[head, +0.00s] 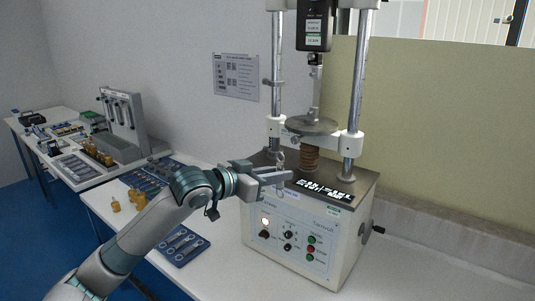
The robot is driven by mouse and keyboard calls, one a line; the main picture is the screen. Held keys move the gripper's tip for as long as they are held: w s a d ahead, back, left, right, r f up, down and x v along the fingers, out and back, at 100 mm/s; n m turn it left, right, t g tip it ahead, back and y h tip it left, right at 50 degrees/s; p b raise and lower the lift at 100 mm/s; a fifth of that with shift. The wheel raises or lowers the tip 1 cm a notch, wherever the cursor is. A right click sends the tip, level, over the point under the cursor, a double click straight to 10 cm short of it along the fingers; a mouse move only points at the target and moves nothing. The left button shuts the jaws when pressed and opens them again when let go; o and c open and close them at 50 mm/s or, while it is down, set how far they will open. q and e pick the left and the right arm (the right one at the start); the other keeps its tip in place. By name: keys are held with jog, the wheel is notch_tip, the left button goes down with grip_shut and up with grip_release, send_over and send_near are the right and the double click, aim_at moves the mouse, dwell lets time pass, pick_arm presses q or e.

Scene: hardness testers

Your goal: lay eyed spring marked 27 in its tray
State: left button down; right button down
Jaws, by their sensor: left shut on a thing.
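My left gripper (278,176) reaches in front of the testing machine and is shut on a small, thin metal piece (281,160) that stands upright between its fingers. It looks like an eyed spring with a loop on top; its marking is too small to read. A blue tray (184,262) with several grey pieces in it lies on the white bench at lower centre, below my left forearm. A second blue tray (160,163) with dark slots lies further back, partly hidden by my arm. I cannot tell which tray bears 27. My right gripper is not in view.
The testing machine (283,223) stands just beyond my gripper, with two steel columns, a round plate (313,125) and a brown coil spring (309,155). Small brass weights (115,204) stand at the bench's left. The bench right of the machine (425,270) is clear.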

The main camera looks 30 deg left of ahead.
pick_arm(q)
jog(key=s+d+f+n+y+b, duration=0.1)
jog(key=s+d+f, duration=0.2)
jog(key=d+f, duration=0.2)
jog(key=s+d+f+n+y+b, duration=0.1)
jog(key=s+d+f, duration=0.3)
jog(key=f, duration=0.5)
jog(key=s+d+f+n+t+y+b, duration=0.1)
jog(key=s+d+f+y, duration=0.1)
jog(key=s+d+f, duration=0.2)
notch_tip(320, 180, down, 4)
jog(key=shift+s+d+r+n+y, duration=0.25)
jog(key=shift+d+n+y, duration=0.15)
jog(key=shift+d, duration=0.4)
jog(key=shift+a, duration=0.1)
